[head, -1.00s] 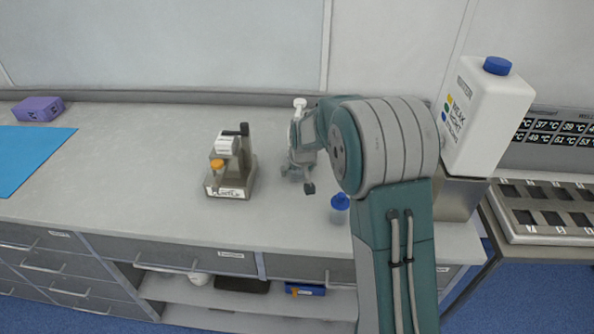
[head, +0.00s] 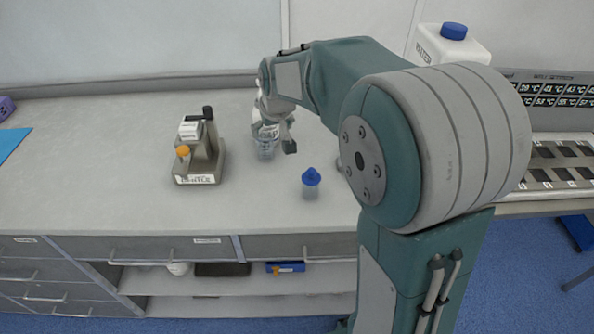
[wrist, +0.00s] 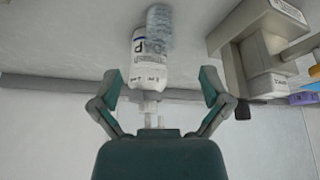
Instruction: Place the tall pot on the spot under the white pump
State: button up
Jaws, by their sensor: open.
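My gripper (head: 275,136) is open over the bench, fingers pointing down; it also shows in the wrist view (wrist: 160,74). A clear ribbed pot (head: 265,149) stands on the bench by the fingertips; it shows at the top of the wrist view (wrist: 159,24). A white pump bottle (wrist: 150,58) with dark lettering appears between the spread fingers in that upside-down view; my gripper hides it in the head view. A small clear pot with a blue pointed lid (head: 311,184) stands nearer the front. I cannot tell which pot is the tall one.
A grey stand with a white block and black handle (head: 200,152) sits left of my gripper. A white jug (head: 450,44) and a dark-slotted rack (head: 562,153) are at the right. The bench (head: 90,180) is clear at left front.

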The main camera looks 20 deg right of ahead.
jog(key=s+r, duration=0.2)
jog(key=s, duration=1.2)
jog(key=s+r, duration=0.2)
jog(key=s, duration=1.3)
jog(key=shift+a+r+m+t, duration=0.2)
jog(key=shift+r+m+t, duration=0.1)
jog(key=shift+t, duration=0.1)
